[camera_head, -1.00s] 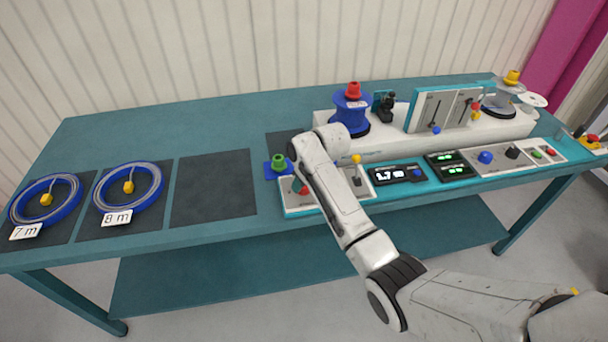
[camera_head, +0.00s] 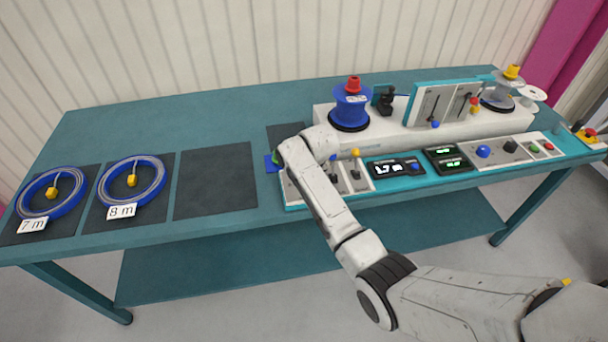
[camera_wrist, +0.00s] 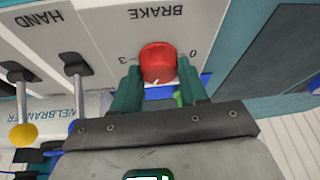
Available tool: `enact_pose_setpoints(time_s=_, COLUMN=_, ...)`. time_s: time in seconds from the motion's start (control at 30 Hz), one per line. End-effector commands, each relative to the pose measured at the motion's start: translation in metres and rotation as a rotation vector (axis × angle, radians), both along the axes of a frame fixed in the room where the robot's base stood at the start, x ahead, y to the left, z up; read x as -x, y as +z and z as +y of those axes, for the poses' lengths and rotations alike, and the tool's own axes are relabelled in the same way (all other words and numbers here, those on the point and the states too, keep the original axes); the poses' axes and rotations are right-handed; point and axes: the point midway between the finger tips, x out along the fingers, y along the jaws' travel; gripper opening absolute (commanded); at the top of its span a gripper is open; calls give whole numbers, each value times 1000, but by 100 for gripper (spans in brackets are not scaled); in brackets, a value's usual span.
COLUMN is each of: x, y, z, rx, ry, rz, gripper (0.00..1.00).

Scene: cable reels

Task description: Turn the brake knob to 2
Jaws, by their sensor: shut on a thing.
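The red brake knob (camera_wrist: 158,60) stands on a grey panel marked BRAKE, which appears upside down in the wrist view. A 3 shows left of it and a 0 right of it; no other scale figures are visible. A small light mark shows at the knob's lower edge. My gripper (camera_wrist: 158,66) has one green finger on each side of the knob and is shut on it. In the head view my arm hides both the knob and the gripper.
Beside the brake are levers, one with a yellow ball (camera_wrist: 23,135), on the HAND panel. A display (camera_head: 388,168) reads 1.7 m. A blue reel (camera_head: 349,112) stands behind. Coils (camera_head: 80,199) (camera_head: 160,190) lie left, near an empty dark mat (camera_head: 215,182).

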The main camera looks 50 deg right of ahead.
Motion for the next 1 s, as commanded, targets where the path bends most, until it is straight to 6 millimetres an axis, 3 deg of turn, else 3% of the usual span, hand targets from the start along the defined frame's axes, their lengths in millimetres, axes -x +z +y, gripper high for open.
enact_pose_setpoints(time_s=0.17, x=-1, y=1, z=0, rx=0, ry=2, rz=-3, gripper=13)
enact_pose_setpoints(time_s=0.2, x=-1, y=1, z=0, rx=0, ry=2, rz=-3, gripper=46)
enact_pose_setpoints(time_s=0.43, x=-1, y=0, z=0, rx=0, ry=1, rz=-2, gripper=68)
enact_pose_setpoints(time_s=0.77, x=1, y=4, z=1, rx=0, ry=1, rz=-1, gripper=69)
enact_pose_setpoints(time_s=1.0, x=12, y=34, z=5, rx=1, ry=1, rz=-5, gripper=69)
